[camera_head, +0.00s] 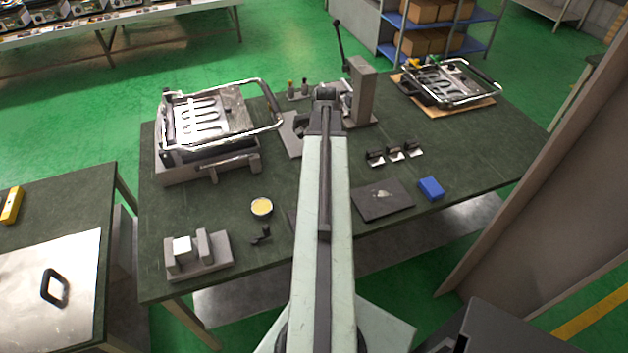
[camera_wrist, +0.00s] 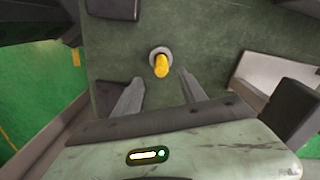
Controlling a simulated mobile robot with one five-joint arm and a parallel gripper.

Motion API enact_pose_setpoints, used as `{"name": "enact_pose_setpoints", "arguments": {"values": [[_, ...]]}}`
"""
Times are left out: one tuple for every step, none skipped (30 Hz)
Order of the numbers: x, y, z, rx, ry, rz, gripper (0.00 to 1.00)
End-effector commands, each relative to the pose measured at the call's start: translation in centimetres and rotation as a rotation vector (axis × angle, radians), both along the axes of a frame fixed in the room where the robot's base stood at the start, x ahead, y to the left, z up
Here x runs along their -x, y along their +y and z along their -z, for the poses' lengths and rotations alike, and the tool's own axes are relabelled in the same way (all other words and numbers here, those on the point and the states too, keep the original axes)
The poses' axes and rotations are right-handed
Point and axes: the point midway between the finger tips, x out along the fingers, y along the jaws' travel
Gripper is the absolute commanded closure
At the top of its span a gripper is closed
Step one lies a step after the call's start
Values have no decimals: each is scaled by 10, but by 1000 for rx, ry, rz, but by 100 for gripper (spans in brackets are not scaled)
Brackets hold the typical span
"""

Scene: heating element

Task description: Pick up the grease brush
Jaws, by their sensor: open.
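In the wrist view, a thing with a yellow handle-like top (camera_wrist: 161,65) stands in a small round grey base on the dark green table (camera_wrist: 205,40). It looks like the grease brush, but its bristles are not visible. My gripper (camera_wrist: 160,77) is open, one finger on each side just short of the yellow part, with nothing between the fingers. In the head view, my arm reaches over the table and its fingers are hidden.
A heating press with a chrome handle (camera_head: 205,115) stands at the left, another (camera_head: 450,83) at the far right. A grey post (camera_head: 361,90) rises close to my arm's end. A round tin with yellow contents (camera_head: 261,206) and a blue box (camera_head: 431,188) lie nearer.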

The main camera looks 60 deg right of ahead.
Motion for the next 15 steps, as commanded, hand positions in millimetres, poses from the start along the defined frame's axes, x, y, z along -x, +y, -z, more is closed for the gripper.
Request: {"name": "enact_pose_setpoints", "arguments": {"values": [[-2,1,7,0,0,-4,51],[-3,2,11,0,0,-6,51],[-4,2,16,0,0,-9,51],[-5,3,21,0,0,-10,51],[-6,4,25,0,0,-12,51],[-6,4,28,0,0,-14,51],[-7,5,29,0,0,-15,51],[-7,5,29,0,0,-16,51],[-8,5,27,0,0,-17,51],[-8,6,27,0,0,-18,51],[-8,6,28,0,0,-18,51],[-9,6,31,0,0,-19,51],[-8,6,35,0,0,-19,51],[-8,6,39,0,0,-20,51],[-8,6,45,0,0,-20,51]]}}
